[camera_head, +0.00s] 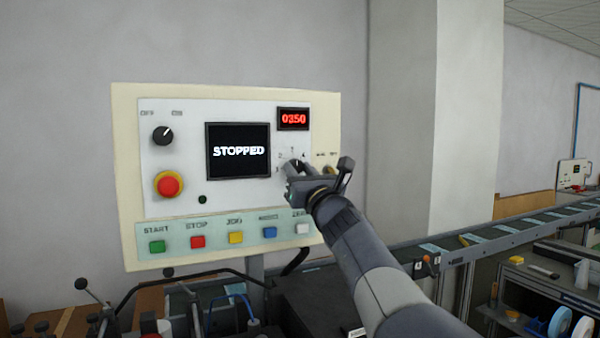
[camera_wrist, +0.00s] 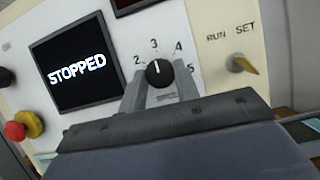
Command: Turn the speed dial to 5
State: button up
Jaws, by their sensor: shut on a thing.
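The speed dial (camera_wrist: 158,73) is a round black knob on the white control panel, with numbers around it. Its white pointer line points up, about at the 3. My gripper (camera_wrist: 160,82) has one finger on each side of the knob and is shut on it. In the head view my gripper (camera_head: 297,170) reaches in from the lower right and covers most of the dial and some of its numbers. The black screen (camera_head: 238,151) left of the dial reads STOPPED. The red display (camera_head: 293,119) above reads 0350.
A RUN/SET key switch (camera_wrist: 241,65) sits close to the right of the dial. An OFF/ON knob (camera_head: 163,135) and a red emergency stop (camera_head: 169,184) are at the panel's left. Several coloured buttons (camera_head: 236,238) line the bottom. A conveyor (camera_head: 500,232) runs behind at the right.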

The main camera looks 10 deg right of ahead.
jog(key=shift+f+m+b, duration=0.1)
jog(key=shift+m+b, duration=0.2)
jog(key=shift+b, duration=0.05)
jog(key=shift+a+f+m+h+b, duration=0.1)
jog(key=shift+m+h+b, duration=0.2)
jog(key=shift+m+b, duration=0.45)
jog(key=m+h+b, duration=0.2)
jog(key=m+b, duration=0.1)
jog(key=m+h+b, duration=0.2)
jog(key=m, duration=0.2)
jog(key=shift+a, duration=0.15)
jog(key=m, duration=0.2)
jog(key=m+g+h, duration=0.1)
jog(key=m, duration=0.1)
jog(key=shift+r+b, duration=0.3)
jog(key=shift+b, duration=0.05)
jog(key=m, duration=0.2)
jog(key=m+g+h+p, duration=0.1)
jog(key=m, duration=0.1)
jog(key=m+h+p, duration=0.1)
jog(key=m, duration=0.1)
jog(key=shift+s+a+r+g, duration=0.1)
jog(key=shift+a+r+g, duration=0.05)
jog(key=shift+r+g, duration=0.25)
jog(key=m+g+p, duration=0.2)
jog(key=m+p, duration=0.2)
jog(key=shift+m, duration=0.25)
jog(key=shift+m+p, duration=0.35)
jog(key=shift+m, duration=0.15)
